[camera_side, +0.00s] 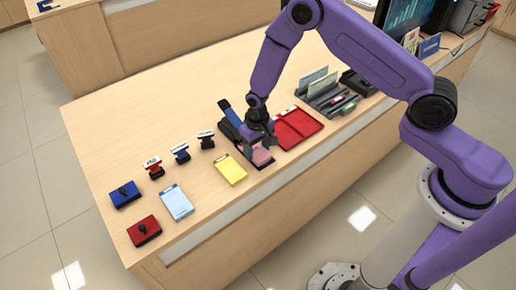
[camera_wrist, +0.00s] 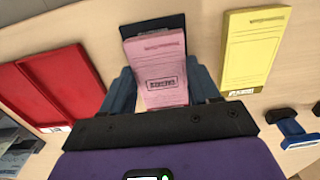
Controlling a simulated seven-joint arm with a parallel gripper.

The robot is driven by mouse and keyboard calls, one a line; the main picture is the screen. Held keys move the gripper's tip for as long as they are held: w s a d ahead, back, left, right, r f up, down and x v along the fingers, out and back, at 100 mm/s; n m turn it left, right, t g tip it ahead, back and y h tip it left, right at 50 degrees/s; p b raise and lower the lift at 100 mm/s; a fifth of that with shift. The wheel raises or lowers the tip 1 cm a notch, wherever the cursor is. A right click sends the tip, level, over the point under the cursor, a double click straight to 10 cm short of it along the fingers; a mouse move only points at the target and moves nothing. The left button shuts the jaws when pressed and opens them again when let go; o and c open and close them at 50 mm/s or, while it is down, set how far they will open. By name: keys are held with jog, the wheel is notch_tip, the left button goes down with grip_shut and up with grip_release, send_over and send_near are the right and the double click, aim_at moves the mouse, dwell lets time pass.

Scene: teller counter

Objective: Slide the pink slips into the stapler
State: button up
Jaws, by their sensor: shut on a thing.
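The pink slips (camera_side: 262,156) lie low at the counter, and in the wrist view the top slip (camera_wrist: 155,65) shows printed lines and a dark boxed stamp. My gripper (camera_wrist: 162,92) has one finger at each side of the slips and is shut on them. It also shows in the side view (camera_side: 262,142), close above the counter. The stapler (camera_side: 226,107), dark with a blue arm, stands just behind and left of my gripper, partly hidden by it. A dark flat board (camera_wrist: 150,22) shows under the slips' far end. Whether the slips touch the stapler cannot be told.
A red tray (camera_side: 308,124) lies close right of my gripper. A yellow pad (camera_side: 230,170) lies close left. Several hand stamps, a light blue pad (camera_side: 177,203) and blue (camera_side: 125,194) and red (camera_side: 144,231) ink pads stand farther left. A grey organiser (camera_side: 325,92) stands behind right.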

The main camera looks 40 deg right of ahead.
jog(key=shift+w, duration=0.75)
dwell(0.3)
jog(key=o, duration=1.2)
jog(key=shift+r, duration=3.45)
